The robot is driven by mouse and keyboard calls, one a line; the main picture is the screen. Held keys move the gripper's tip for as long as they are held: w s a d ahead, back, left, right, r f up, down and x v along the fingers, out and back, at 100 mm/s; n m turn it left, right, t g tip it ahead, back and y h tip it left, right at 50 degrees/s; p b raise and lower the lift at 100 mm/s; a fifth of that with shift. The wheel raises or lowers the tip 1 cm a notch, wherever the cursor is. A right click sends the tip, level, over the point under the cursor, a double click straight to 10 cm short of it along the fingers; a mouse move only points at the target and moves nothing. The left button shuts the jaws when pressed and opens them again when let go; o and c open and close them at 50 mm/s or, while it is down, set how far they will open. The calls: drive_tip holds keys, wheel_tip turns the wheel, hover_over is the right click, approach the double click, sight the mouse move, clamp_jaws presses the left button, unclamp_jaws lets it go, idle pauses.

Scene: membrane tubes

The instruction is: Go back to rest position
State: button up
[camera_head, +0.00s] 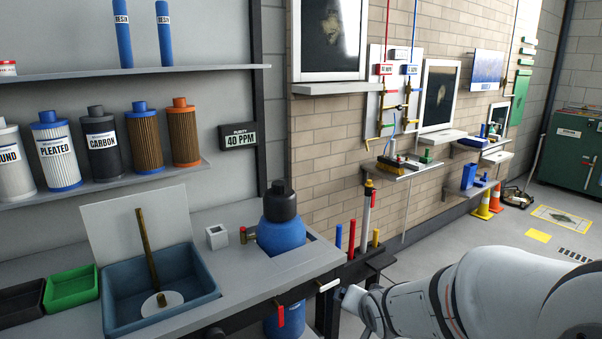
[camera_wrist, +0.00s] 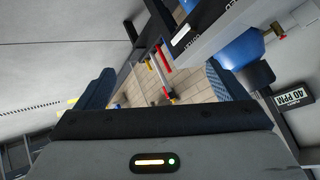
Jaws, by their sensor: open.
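My gripper (camera_wrist: 165,85) is open in the wrist view, with a dark blue finger at each side and nothing seen between them. In the head view my white arm reaches in from the lower right, its far end near the bench's right end; the fingers cannot be made out there. Past the fingers, the wrist view shows the upright coloured tubes (camera_wrist: 163,62) at a distance. The same red, blue, white and yellow tubes stand by the bench end in the head view (camera_head: 366,222).
Filter cartridges (camera_head: 104,145) line a wall shelf. Wall ledges (camera_head: 400,168) stand along the brick wall. Open floor (camera_head: 450,232) lies at the right, beyond my arm.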

drive_tip(key=s+d+r+n+g+p, duration=0.1)
drive_tip(key=s+r+n+g+p, duration=0.1)
drive_tip(key=s+r, duration=0.5)
drive_tip(key=s+d+r+n+g+p, duration=0.1)
drive_tip(key=s+r+n+g+p, duration=0.2)
drive_tip(key=s+r+p, duration=0.4)
drive_tip(key=s+g, duration=0.1)
drive_tip(key=s, duration=0.3)
drive_tip(key=shift+s+r+g, duration=0.3)
drive_tip(key=shift+s, duration=0.1)
